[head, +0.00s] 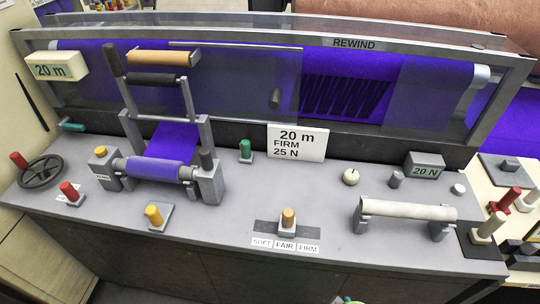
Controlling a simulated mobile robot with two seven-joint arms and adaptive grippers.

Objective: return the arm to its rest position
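Neither of my arms nor grippers shows in the head view. The grey rewind machine (300,200) fills the view, with a purple felt web (180,140) running down to a small purple roll (160,172) at its front left. A tan-knobbed selector (288,218) stands above the FAIR label, between SOFT and FIRM. A white card (296,142) reads "20 m FIRM 25 N".
A black handwheel (40,172) with a red knob is at the left. Red, yellow and green knobs stand on the deck. A pale bar (408,210) lies across two supports at the right. A grey block (424,165) reads "20 N".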

